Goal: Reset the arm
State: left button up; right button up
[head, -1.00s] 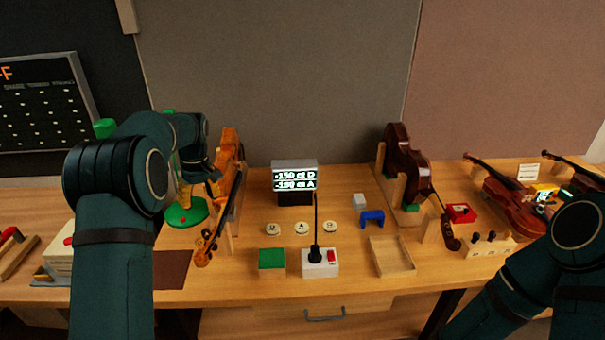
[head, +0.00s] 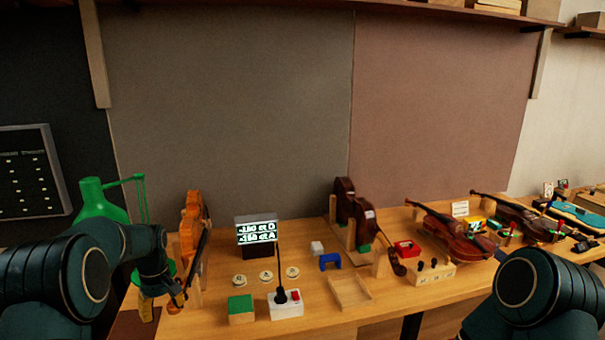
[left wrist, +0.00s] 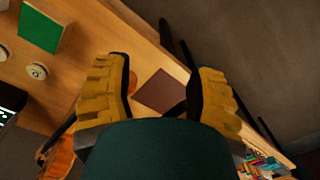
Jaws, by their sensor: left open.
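My left arm comes in from the left in the head view, and its yellow-fingered left gripper (head: 147,306) hangs low over the front left of the bench, beside the orange violin (head: 194,225). In the left wrist view the left gripper (left wrist: 160,88) shows its two yellow fingers spread wide with nothing between them. Below it is a brown mat (left wrist: 163,92) on the bench. The orange violin also shows at the lower left of the wrist view (left wrist: 62,160). My right arm shows at the lower right of the head view; its gripper is out of frame.
A green lamp (head: 98,201) stands behind my left arm. A lit tuner display (head: 256,232), a green block (head: 241,309), a white switch box (head: 286,304) and a wooden tray (head: 350,292) occupy the middle. A dark violin (head: 345,205) stands upright; others lie right.

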pick_arm(q)
jog(key=s+d+f+m+h+b, duration=0.1)
jog(key=s+d+f, duration=0.25)
jog(key=f, duration=0.35)
jog(key=s+d+f+m+t+b, duration=0.1)
jog(key=s+d+f+m+b, duration=0.1)
jog(key=d+f, duration=0.4)
jog(key=s+d+f+m+h+b, duration=0.1)
jog(key=s+d+f, duration=0.25)
jog(key=f, duration=0.45)
jog(key=s+d+f+m+b, duration=0.1)
jog(key=s+d+f, duration=0.1)
jog(key=s, duration=0.3)
jog(key=s+d+f+m+t+h+b, duration=0.1)
jog(key=s+d+f, duration=0.2)
jog(key=s+d, duration=0.2)
jog(key=s+d+f+m+b, duration=0.1)
jog(key=s+d+f, duration=0.1)
jog(key=s+d, duration=0.2)
jog(key=shift+s+d+f+h+b, duration=0.25)
jog(key=shift+s+h+b, duration=0.15)
jog(key=shift+s, duration=0.85)
pick_arm(e)
notch_tip(320, 180, down, 9)
jog(key=shift+a, duration=0.25)
